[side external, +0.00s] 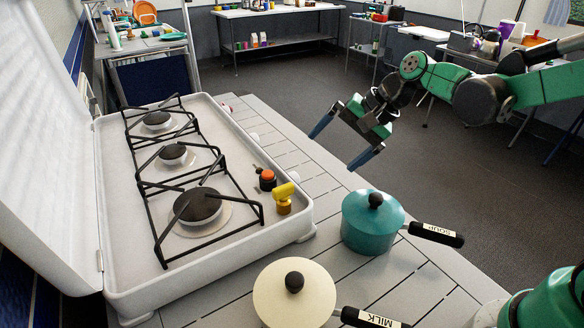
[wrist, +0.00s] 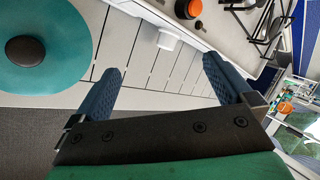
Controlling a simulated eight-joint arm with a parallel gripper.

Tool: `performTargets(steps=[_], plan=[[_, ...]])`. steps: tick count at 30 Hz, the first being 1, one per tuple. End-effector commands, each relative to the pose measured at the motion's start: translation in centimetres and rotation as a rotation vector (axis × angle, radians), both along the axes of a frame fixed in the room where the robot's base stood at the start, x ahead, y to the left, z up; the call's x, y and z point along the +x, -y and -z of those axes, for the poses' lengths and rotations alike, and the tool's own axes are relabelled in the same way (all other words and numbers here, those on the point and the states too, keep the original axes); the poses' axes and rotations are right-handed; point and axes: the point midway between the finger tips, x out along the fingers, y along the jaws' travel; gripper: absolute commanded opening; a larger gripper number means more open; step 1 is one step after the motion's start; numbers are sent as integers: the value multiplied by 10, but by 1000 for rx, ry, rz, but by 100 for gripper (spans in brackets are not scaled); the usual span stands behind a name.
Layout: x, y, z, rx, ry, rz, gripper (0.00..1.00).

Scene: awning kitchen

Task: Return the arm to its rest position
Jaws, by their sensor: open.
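My gripper (side external: 345,145) is open and empty. It hangs in the air past the right edge of the slatted table, above and behind the teal pot. In the wrist view its two blue fingers (wrist: 160,82) are spread wide, with only table slats seen between them. The green arm (side external: 540,85) reaches in from the right of the side view. The teal pot (side external: 368,228), its handle marked SOUP, stands lidded on the table. Its lid also shows at the left of the wrist view (wrist: 50,68).
A white gas stove (side external: 115,230) with its cover raised has several burners, a yellow knob (side external: 283,200) and an orange-topped knob (side external: 267,179). A cream pot (side external: 312,290) marked MILK stands at the front of the table (side external: 420,275). Shelves and tables line the back. The floor (side external: 290,90) between is clear.

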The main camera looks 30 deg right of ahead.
Motion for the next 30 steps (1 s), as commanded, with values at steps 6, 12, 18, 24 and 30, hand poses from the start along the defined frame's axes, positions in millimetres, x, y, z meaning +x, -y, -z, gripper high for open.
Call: performTargets(steps=[6,12,18,24,30], plan=[[-54,6,-16,-379,168,-288,100],[-88,16,-16,-670,273,-524,100],[-100,21,-13,-806,314,-638,100],[-101,22,-13,-820,318,-651,100],[-101,22,-13,-817,317,-649,100]])
